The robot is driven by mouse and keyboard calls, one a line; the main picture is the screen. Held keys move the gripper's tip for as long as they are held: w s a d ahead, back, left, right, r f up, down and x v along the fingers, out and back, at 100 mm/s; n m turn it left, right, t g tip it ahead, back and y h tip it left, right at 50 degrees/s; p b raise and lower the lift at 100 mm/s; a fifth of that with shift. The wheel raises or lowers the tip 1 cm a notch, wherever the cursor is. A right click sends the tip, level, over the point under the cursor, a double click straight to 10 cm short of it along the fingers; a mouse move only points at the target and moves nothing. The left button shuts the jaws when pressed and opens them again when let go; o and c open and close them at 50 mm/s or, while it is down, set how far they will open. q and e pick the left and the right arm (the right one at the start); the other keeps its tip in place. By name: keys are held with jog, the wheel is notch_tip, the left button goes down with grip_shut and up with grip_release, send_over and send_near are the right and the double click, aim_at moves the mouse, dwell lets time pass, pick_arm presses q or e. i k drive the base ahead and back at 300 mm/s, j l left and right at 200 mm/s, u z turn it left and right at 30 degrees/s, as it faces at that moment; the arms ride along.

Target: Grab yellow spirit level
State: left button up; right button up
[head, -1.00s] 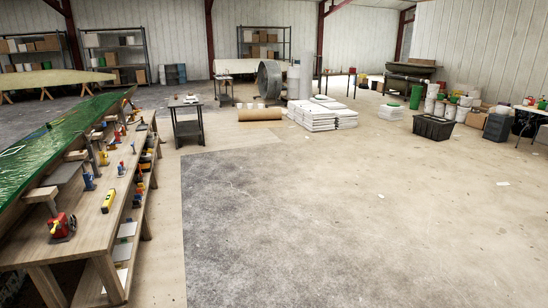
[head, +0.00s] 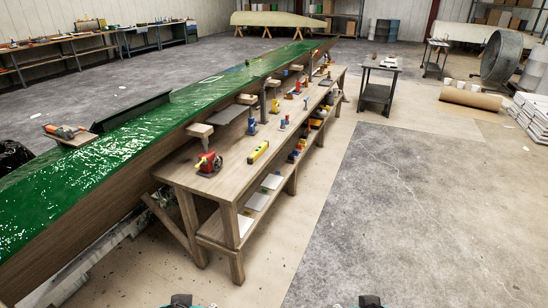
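The yellow spirit level (head: 258,152) lies on the top of the long wooden workbench (head: 225,180), near its right-hand edge. It lies at a slant along the bench, clear of the tools around it. At the bottom edge of the view, only small dark parts of my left gripper (head: 181,300) and my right gripper (head: 371,300) show. Both are well short of the bench and apart from the level. Their fingers are cut off by the frame, so I cannot tell whether they are open.
A red tool (head: 208,163) stands at the bench's near end, with blue tools (head: 251,126) farther along. A long green hull mould (head: 150,130) runs along the bench's left side. The floor (head: 350,220) right of the bench is clear. A small dark table (head: 379,85) stands beyond.

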aim_at(256, 154)
jog(key=i+l+u, duration=0.25)
jog(key=i+l, duration=0.2)
jog(key=i+l+u, duration=0.15)
jog(key=i+l, duration=0.85)
jog(key=i, duration=0.3)
jog(key=i+l+u, duration=0.15)
jog(key=i+l, duration=1)
jog(key=i, duration=0.1)
